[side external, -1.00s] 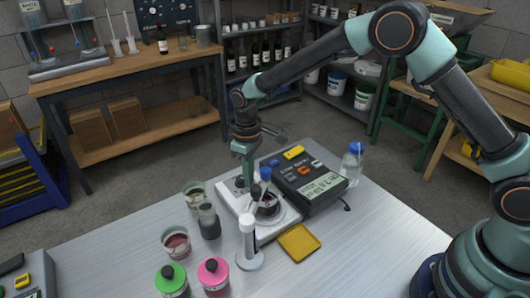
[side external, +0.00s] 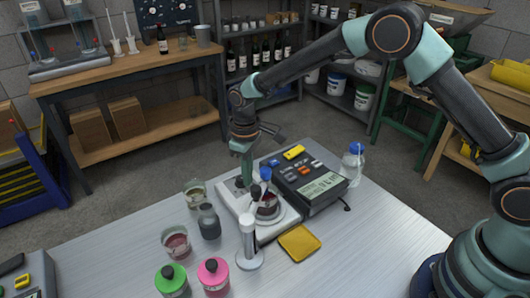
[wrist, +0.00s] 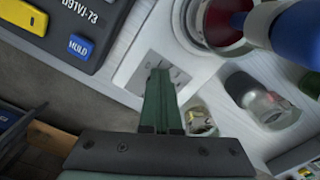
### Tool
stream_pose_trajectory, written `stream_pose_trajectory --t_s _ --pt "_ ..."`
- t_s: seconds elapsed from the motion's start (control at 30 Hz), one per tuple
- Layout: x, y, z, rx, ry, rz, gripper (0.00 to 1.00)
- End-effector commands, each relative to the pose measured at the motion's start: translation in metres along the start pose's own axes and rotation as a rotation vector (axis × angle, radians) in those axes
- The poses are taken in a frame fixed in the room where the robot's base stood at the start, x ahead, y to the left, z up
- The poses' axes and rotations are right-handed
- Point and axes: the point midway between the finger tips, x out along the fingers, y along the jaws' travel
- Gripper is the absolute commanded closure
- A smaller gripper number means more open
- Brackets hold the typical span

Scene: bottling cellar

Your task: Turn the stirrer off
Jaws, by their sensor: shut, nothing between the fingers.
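The stirrer (side external: 280,229) is a white, flat device on the metal table. A beaker of dark red liquid (side external: 267,209) stands on it, with a blue-topped item rising from the beaker; in the wrist view the beaker is at the upper right (wrist: 203,40). My gripper (side external: 247,184) points down over the stirrer's back-left end. In the wrist view its green fingers (wrist: 158,72) are shut and empty, over a pale control panel (wrist: 129,70) on the stirrer. The fingers cover part of that panel. I cannot tell whether they touch it, or how its switch is set.
A dark meter with a display (side external: 321,186) sits right of the stirrer. A clear bottle with a blue cap (side external: 353,167) stands behind it.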

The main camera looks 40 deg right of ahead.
Motion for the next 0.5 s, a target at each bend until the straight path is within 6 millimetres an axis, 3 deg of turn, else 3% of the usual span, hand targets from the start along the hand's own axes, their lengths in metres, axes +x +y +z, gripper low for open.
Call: stream_pose_trajectory --t_s 0.5 --pt "-0.0015 0.0032 0.0057 0.001 0.009 0.002 1.0"
